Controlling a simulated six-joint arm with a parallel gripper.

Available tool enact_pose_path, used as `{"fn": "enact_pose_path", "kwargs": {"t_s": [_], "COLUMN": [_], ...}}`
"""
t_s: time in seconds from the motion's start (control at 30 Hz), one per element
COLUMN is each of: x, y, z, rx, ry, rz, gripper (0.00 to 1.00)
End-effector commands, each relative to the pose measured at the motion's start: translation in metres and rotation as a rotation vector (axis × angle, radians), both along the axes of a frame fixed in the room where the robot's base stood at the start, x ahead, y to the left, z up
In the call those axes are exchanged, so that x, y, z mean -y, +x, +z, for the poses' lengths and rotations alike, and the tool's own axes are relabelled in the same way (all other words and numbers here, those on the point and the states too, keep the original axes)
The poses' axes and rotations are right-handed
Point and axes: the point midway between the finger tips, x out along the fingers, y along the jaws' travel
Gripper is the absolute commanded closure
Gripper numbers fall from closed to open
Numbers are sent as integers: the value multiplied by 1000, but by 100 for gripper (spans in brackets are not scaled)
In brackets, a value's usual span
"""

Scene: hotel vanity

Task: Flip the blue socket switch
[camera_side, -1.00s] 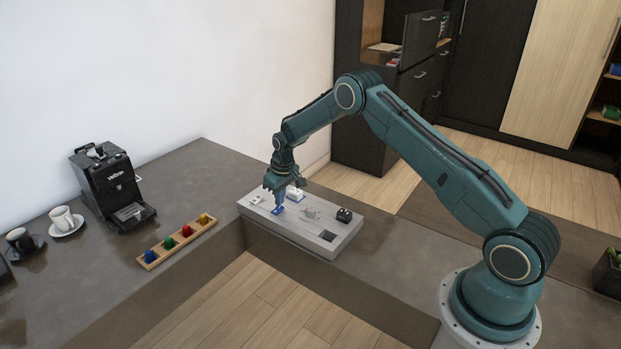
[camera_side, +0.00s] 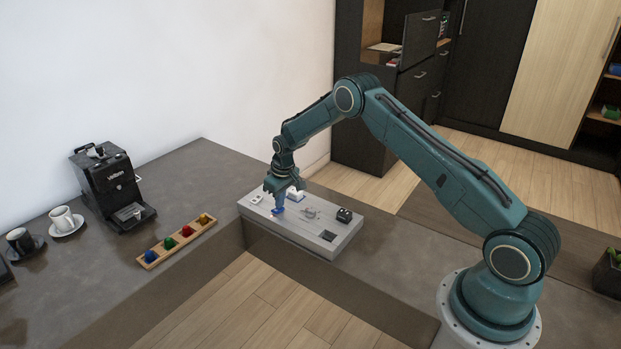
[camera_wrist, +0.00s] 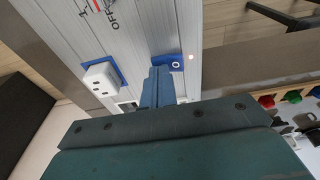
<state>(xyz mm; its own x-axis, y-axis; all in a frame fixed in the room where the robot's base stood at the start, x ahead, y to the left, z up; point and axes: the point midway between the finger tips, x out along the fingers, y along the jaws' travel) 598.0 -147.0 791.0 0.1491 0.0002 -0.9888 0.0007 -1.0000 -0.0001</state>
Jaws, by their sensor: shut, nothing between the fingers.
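The blue socket switch (camera_wrist: 167,62) shows in the wrist view as a blue rocker with a ring mark, beside a small glowing light. In the side view the blue switch (camera_side: 277,212) is partly hidden below my fingers. My gripper (camera_side: 279,206) is shut and empty, pointing down at the switch. In the wrist view the closed fingertips (camera_wrist: 159,72) are right beside the switch's lower edge; I cannot tell if they touch. A white socket plug (camera_wrist: 99,79) on a blue base sits to the left of the fingers.
The grey panel box (camera_side: 333,246) stands on the counter, with a black block (camera_side: 344,215) and a lever near "OFF" lettering (camera_wrist: 108,14). A wooden rack (camera_side: 178,243) of coloured pods, a coffee machine (camera_side: 108,185) and cups lie to the left.

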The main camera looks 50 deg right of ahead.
Motion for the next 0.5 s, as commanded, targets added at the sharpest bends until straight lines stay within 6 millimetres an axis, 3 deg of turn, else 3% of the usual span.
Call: {"fn": "enact_pose_path", "kwargs": {"t_s": [0.5], "x": [0], "y": [0], "z": [26], "rx": [1], "ry": [0], "rz": [0], "gripper": [100]}}
